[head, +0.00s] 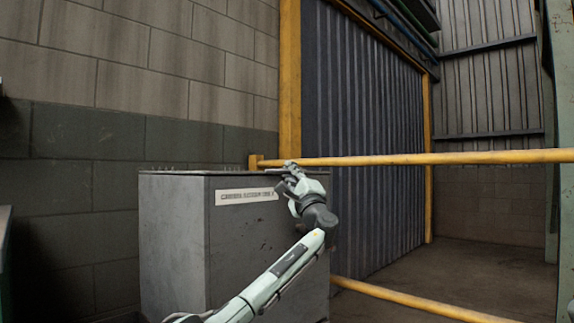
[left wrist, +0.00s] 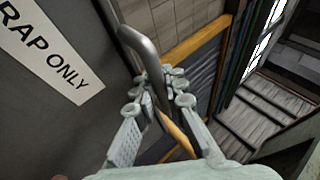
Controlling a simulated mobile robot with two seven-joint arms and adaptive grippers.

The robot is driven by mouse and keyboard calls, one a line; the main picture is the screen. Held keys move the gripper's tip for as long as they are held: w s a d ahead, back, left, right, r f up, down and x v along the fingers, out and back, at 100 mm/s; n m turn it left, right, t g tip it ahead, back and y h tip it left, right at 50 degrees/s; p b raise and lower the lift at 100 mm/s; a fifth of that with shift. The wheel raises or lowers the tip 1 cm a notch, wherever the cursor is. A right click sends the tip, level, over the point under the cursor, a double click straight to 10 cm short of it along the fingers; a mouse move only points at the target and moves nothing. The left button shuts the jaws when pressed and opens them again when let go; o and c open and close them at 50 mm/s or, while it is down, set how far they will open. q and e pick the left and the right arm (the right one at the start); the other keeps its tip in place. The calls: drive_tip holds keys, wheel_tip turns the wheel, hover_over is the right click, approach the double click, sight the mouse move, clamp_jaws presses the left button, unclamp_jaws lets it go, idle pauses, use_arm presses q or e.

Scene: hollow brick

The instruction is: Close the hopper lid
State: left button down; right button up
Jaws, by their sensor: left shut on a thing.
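The hopper (head: 178,240) is a large grey metal box by the block wall, with a white label on its front. Its dark lid (head: 205,173) shows as a thin edge lying nearly level along the top. I cannot tell if any gap remains under it. My left gripper (head: 288,178) is at the hopper's upper right front edge. In the left wrist view my left gripper (left wrist: 158,95) is shut on a curved grey metal handle (left wrist: 140,48), beside the label (left wrist: 52,42), which reads "RAP ONLY". The fingers hide part of the handle. My right gripper is not in view.
A yellow rail (head: 430,159) runs right from behind the hopper, with a lower yellow rail (head: 420,305) near the floor. A dark corrugated shutter (head: 360,130) stands behind. The floor at the right (head: 480,265) is clear.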

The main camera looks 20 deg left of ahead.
use_arm(q)
drive_tip(key=shift+d+f, duration=0.4)
drive_tip(key=shift+f, duration=0.25)
drive_tip(key=c, duration=1.9)
unclamp_jaws()
drive_tip(key=shift+o, duration=0.2)
drive_tip(key=shift+a+r, duration=0.1)
drive_tip(key=shift+a, duration=0.05)
drive_tip(key=v, duration=1.2)
drive_tip(key=shift+r, duration=0.1)
